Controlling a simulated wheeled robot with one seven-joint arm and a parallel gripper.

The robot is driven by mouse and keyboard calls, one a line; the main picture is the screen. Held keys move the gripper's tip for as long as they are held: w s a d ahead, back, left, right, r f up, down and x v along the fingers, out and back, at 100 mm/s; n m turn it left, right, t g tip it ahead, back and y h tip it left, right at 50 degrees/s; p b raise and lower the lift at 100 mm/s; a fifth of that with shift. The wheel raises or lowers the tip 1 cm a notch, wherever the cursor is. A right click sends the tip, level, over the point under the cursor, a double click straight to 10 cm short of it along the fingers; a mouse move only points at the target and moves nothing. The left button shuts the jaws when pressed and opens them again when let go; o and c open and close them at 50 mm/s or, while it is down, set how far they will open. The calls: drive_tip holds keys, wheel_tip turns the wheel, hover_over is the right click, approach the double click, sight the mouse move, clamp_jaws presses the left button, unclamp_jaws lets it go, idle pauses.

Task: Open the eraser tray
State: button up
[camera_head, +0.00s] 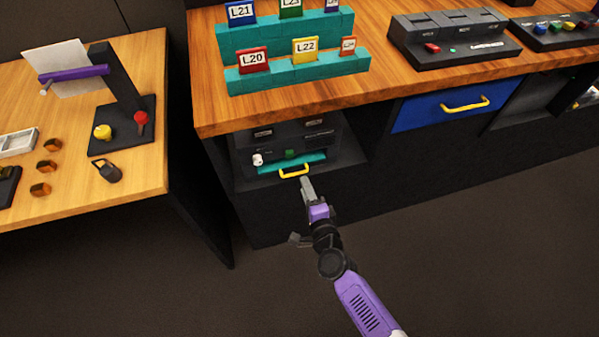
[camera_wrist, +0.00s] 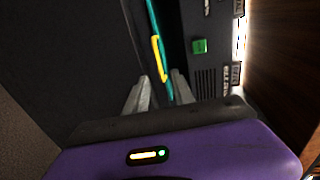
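A teal tray (camera_head: 268,169) with a yellow handle (camera_head: 294,171) sits low on the front of a dark unit under the wooden counter; I take it for the eraser tray, though no label on it is readable. In the wrist view the teal tray (camera_wrist: 152,20) is a thin strip, and its yellow handle (camera_wrist: 158,58) lies just beyond my fingers. My gripper (camera_head: 305,182) is just below and right of the handle. In the wrist view my gripper (camera_wrist: 161,86) has its fingers apart, with nothing clearly between them. I cannot tell how far the tray stands out.
The dark unit carries a green button (camera_head: 290,153) and a white knob (camera_head: 257,159) above the tray. The wooden counter (camera_head: 215,110) overhangs it. A blue drawer (camera_head: 425,113) with a yellow handle is at right. A side table (camera_head: 75,190) stands at left. The floor in front is clear.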

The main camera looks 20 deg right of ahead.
sight(300, 172)
drive_tip(key=shift+b+x, duration=1.45)
drive_tip(key=shift+x, duration=2.25)
clamp_jaws()
